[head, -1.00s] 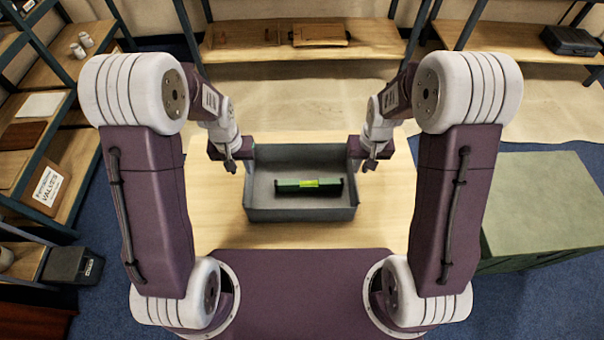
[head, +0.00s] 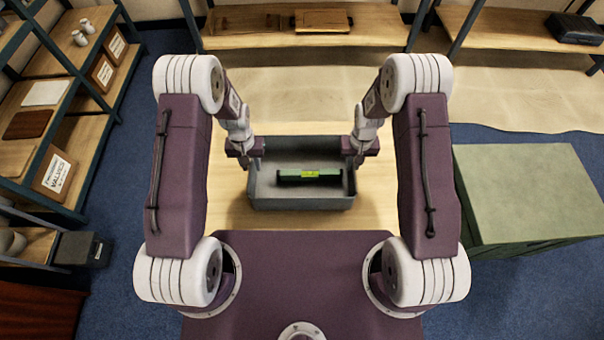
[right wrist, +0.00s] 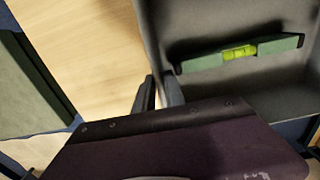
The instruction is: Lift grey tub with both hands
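The grey tub (head: 300,202) is an open, level rectangular box in the middle of the head view. A green spirit level with a yellow middle (head: 310,175) lies inside it, also visible in the right wrist view (right wrist: 240,52). My left gripper (head: 247,160) is at the tub's left rim; its fingers are too small to tell apart. My right gripper (head: 358,158) is at the right rim. In the right wrist view its two dark fingers (right wrist: 158,92) stand close together, one each side of the tub's wall (right wrist: 150,35), seemingly shut on it.
The wooden table (head: 300,222) is under the tub, with bare wood around it. A green cabinet (head: 530,190) stands at the right. Shelves with boxes (head: 55,175) line the left, and a wooden shelf (head: 300,40) stands at the back.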

